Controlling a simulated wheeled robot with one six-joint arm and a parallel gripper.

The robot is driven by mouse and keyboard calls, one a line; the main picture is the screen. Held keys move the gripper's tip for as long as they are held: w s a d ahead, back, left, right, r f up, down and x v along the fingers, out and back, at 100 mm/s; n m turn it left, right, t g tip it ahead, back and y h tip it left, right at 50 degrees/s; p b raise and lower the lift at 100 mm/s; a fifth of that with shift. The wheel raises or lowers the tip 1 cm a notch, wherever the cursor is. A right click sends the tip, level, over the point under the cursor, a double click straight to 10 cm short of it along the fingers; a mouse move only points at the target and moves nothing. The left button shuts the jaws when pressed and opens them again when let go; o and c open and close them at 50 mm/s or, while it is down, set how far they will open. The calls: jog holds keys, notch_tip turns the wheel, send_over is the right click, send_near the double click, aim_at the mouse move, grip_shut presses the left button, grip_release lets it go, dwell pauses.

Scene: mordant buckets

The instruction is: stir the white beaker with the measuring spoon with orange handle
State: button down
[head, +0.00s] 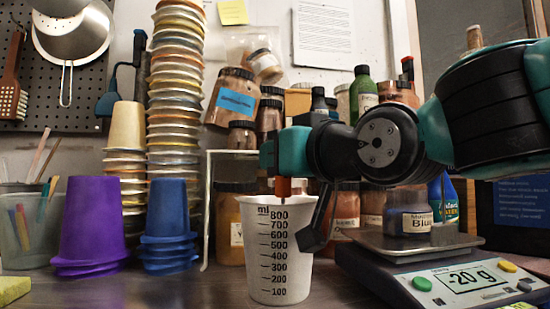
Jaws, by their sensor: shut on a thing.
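The white beaker (275,262) stands upright on the bench in the middle of the head view. It carries a black ml scale up to 800. My gripper (283,176) is just above the beaker's mouth and shut on the measuring spoon with orange handle (283,188). A short length of the orange handle shows below the jaws, pointing down. The spoon's lower end is hidden behind the beaker's front wall. I cannot tell whether it touches the inside or any contents. A black angled part (316,222) of my arm's end hangs in front of the beaker's right side.
A scale (435,275) reading -20 g stands close on the right, with a jar (409,215) on its pan. Purple cups (90,225) and blue cups (168,225) stand left. Jars crowd the back. Bare bench (215,288) lies left of the beaker.

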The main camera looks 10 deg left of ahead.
jog(key=shift+s+a, duration=0.3)
jog(key=shift+a, duration=0.2)
jog(key=shift+r, duration=0.15)
notch_tip(320, 180, up, 9)
jog(key=p, duration=0.6)
jog(key=shift+p, duration=0.4)
notch_tip(320, 180, up, 11)
jog(key=p, duration=0.8)
dwell(0.5)
